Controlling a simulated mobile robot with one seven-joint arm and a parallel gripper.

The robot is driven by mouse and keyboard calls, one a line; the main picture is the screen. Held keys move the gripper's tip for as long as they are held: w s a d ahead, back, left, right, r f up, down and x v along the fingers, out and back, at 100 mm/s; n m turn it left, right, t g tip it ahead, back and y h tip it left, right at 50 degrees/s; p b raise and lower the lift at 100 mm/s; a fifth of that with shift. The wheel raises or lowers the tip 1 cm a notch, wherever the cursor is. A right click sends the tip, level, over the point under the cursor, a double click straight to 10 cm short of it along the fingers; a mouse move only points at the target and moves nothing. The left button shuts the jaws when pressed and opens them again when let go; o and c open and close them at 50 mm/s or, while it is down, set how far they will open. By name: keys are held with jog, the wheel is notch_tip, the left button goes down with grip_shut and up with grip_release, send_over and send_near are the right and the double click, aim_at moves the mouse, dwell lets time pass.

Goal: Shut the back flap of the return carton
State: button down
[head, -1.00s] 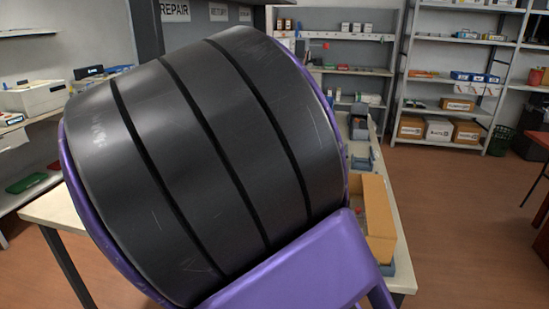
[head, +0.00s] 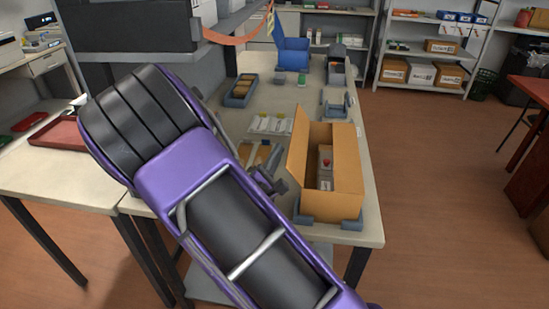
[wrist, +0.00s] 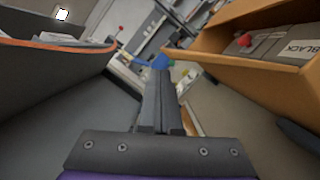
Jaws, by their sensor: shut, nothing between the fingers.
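The return carton (head: 347,201) is a brown open box at the near right end of the bench in the head view. A flap (head: 298,149) stands raised on its left side; I cannot tell which flap counts as the back one. A grey cartridge (head: 325,170) with a red part lies inside. In the wrist view the carton (wrist: 235,72) is at the upper right, with a cartridge labelled BLACK (wrist: 292,48) inside. My gripper (head: 279,187) is just left of the carton. Its fingers (wrist: 160,78) are shut and empty, apart from the carton in the wrist view.
Blue corner holders (head: 318,219) sit at the carton's base. A blue tray (head: 240,91), a blue bin (head: 292,54) and small packets (head: 270,123) are further back on the bench. A dark panel with an orange edge (wrist: 60,46) is at the left in the wrist view.

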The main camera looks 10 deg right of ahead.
aim_at(300, 139)
jog(key=x, duration=0.5)
jog(key=shift+w+d, duration=0.15)
jog(key=shift+w, duration=0.15)
jog(key=shift+r, duration=0.1)
jog(key=shift+d+r+m, duration=0.15)
jog(key=shift+m, duration=0.25)
